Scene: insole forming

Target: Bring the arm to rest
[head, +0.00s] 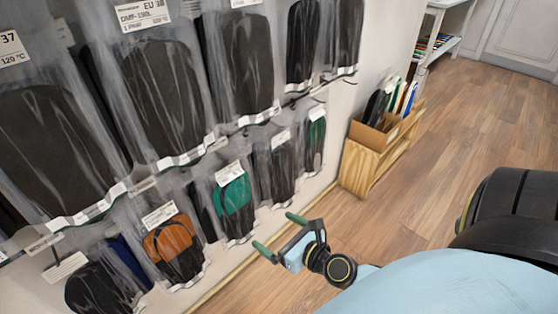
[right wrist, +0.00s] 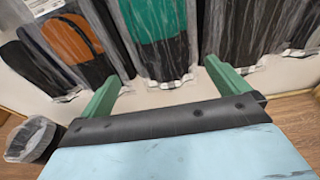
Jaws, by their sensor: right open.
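My right gripper (head: 279,235) is in the lower middle of the head view, in front of the wall of bagged insoles. Its two green fingers are spread wide with nothing between them. In the right wrist view the open fingers (right wrist: 158,82) point toward the lower row of bags and look apart from them. A bag with a green and black insole (head: 232,197) hangs close beyond the gripper; it also shows in the right wrist view (right wrist: 158,35). My left gripper is not in view.
Bags with black insoles (head: 160,95) fill the wall's upper row. An orange and black insole (head: 171,243) hangs lower left. A wooden rack (head: 362,168) with a cardboard box stands beyond. A lined bin (right wrist: 33,140) stands at lower left in the right wrist view. The wooden floor (head: 470,130) is largely clear.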

